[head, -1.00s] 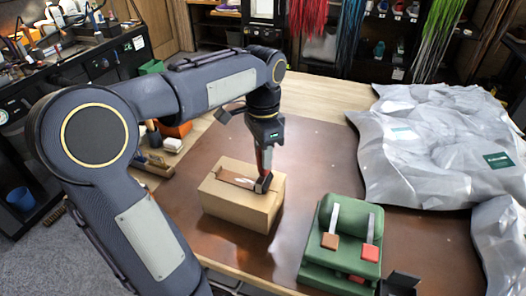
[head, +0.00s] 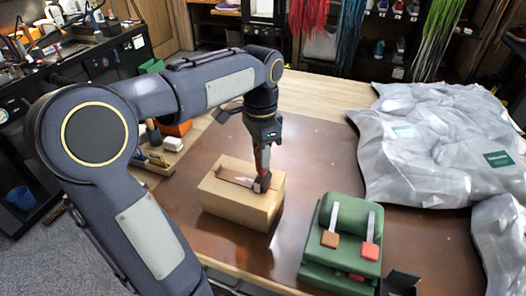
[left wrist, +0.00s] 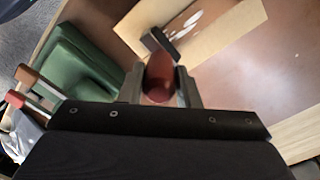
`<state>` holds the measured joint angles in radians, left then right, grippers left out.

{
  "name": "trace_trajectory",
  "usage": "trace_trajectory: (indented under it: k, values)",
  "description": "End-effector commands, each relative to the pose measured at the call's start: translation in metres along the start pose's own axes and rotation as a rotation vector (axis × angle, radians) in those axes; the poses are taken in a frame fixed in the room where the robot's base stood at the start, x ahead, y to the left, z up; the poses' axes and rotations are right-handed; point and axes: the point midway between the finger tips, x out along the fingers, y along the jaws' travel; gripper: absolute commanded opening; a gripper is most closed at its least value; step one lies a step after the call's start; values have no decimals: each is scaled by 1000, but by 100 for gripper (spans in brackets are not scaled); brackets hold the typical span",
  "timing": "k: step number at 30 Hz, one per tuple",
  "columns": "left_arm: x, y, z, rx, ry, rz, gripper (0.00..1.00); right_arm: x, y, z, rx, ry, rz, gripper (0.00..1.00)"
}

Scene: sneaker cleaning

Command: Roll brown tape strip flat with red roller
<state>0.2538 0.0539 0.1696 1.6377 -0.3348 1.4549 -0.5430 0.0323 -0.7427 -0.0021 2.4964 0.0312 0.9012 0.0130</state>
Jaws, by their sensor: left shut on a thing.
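A cardboard box (head: 235,207) stands on the brown mat. My left gripper (head: 265,146) is above the right end of its top, shut on the red roller (head: 262,160). The roller points down, and its dark head is at the box top, seemingly touching it. In the left wrist view, the red roller handle (left wrist: 160,78) is between the two fingers, with the dark head against the box (left wrist: 215,32). White patches show on the box top.
A green stand (head: 335,262) holds a brown-headed tool (head: 330,239) and a red-headed tool (head: 370,250) right of the box. Crumpled grey sheeting (head: 425,150) covers the right side. The brown mat (head: 315,160) is clear between box and sheeting.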

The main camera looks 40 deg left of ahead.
Motion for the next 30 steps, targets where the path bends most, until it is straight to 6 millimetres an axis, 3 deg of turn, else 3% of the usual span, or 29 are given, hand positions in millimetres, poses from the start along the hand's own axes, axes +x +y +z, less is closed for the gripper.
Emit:
trace_trajectory:
  k: [30]
  values:
    - [0,-33,34,-3,-3,0,3,-5,-2,-3,0,0,0,27]
